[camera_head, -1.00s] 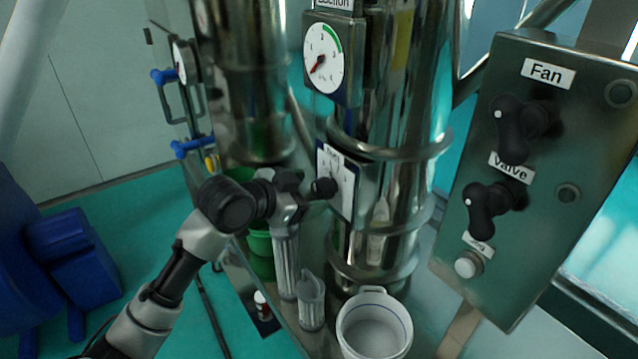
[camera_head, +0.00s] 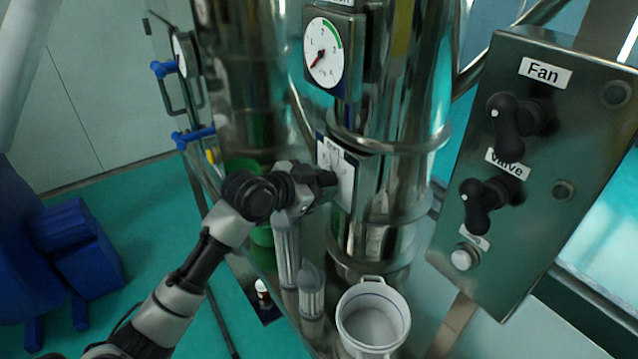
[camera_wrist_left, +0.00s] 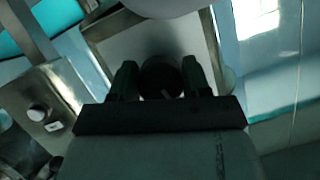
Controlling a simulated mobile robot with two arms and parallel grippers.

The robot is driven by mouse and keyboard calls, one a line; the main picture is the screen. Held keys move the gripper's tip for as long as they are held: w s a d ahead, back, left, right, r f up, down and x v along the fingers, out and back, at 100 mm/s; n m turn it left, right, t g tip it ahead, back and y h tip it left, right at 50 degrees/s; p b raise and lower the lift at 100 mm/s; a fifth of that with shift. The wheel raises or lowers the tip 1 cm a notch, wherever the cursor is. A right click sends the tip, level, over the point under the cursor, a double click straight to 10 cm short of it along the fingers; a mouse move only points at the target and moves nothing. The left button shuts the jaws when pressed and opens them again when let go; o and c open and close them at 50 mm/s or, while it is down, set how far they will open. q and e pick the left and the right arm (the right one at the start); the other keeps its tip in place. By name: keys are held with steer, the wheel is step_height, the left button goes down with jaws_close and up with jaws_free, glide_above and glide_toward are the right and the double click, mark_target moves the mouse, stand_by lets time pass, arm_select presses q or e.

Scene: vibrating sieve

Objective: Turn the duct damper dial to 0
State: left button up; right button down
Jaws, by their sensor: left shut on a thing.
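The duct damper dial shows in the left wrist view as a dark round knob (camera_wrist_left: 161,80) with a light pointer mark, in front of a pale plate (camera_wrist_left: 150,45). My left gripper (camera_wrist_left: 161,82) has one finger on each side of the knob and is shut on it. In the head view my left gripper (camera_head: 322,182) reaches the small labelled plate (camera_head: 346,185) on the steel column. There the gripper hides the knob and much of the scale, so I cannot read the dial's setting. My right gripper is not in view.
A round gauge (camera_head: 324,56) with a red needle sits above the plate. At right, a control panel (camera_head: 530,215) carries Fan (camera_head: 512,115) and Valve (camera_head: 480,200) knobs. A white bucket (camera_head: 373,318) and clear containers (camera_head: 311,290) stand below the gripper.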

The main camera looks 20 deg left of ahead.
arm_select(q)
steer(key=shift+n+g+h, duration=0.9)
steer(key=shift+n+h, duration=0.1)
steer(key=shift+n, duration=0.9)
steer(key=o, duration=0.9)
steer(key=shift+s+a, duration=0.1)
steer(key=shift+s, duration=0.05)
